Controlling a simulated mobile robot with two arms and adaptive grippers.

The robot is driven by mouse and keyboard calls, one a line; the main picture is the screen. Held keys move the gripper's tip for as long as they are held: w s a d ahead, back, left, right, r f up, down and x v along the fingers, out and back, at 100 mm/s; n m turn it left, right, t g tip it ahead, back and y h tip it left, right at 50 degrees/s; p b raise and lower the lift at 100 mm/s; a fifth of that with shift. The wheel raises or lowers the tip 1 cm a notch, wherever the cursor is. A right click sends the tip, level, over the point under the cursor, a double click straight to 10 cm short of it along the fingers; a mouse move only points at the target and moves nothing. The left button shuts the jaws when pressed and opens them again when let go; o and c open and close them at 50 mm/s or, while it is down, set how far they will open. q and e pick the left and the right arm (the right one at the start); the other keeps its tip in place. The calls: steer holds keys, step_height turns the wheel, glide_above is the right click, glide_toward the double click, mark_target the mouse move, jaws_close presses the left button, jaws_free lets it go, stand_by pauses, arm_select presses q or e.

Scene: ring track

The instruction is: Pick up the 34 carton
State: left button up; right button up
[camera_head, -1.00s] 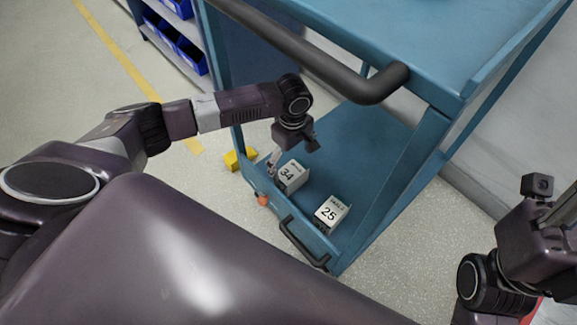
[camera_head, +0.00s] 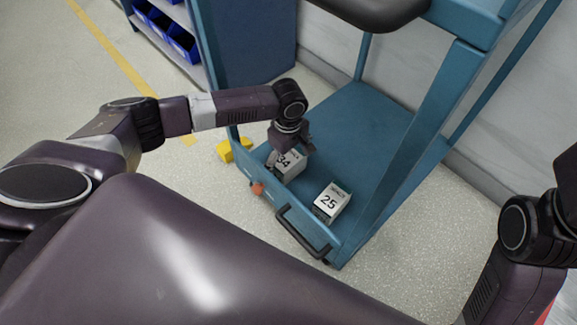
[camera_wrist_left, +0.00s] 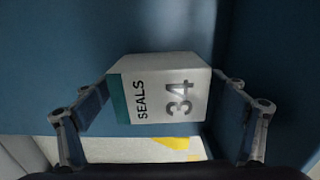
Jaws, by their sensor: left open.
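The 34 carton (camera_head: 290,163) is a small light box on the lower shelf of a blue cart (camera_head: 362,125). In the left wrist view the 34 carton (camera_wrist_left: 165,90) shows the words "SEALS" and "34" and a teal stripe. My left gripper (camera_head: 283,160) is right over it, pointing down. In the left wrist view its two fingers (camera_wrist_left: 165,115) are open, one on each side of the carton, with gaps visible. Part of the carton is hidden by the gripper in the head view. My right arm shows at the right edge, but its fingers are not in view.
A 25 carton (camera_head: 331,201) stands on the same shelf, to the right. The shelf has a raised front edge with a dark handle (camera_head: 303,236). The cart's upper shelf and dark bar (camera_head: 375,12) are above. A yellow object (camera_head: 234,150) lies on the floor left of the cart.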

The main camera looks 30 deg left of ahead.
arm_select(q)
steer(key=c, duration=1.3)
steer(key=shift+r, duration=0.15)
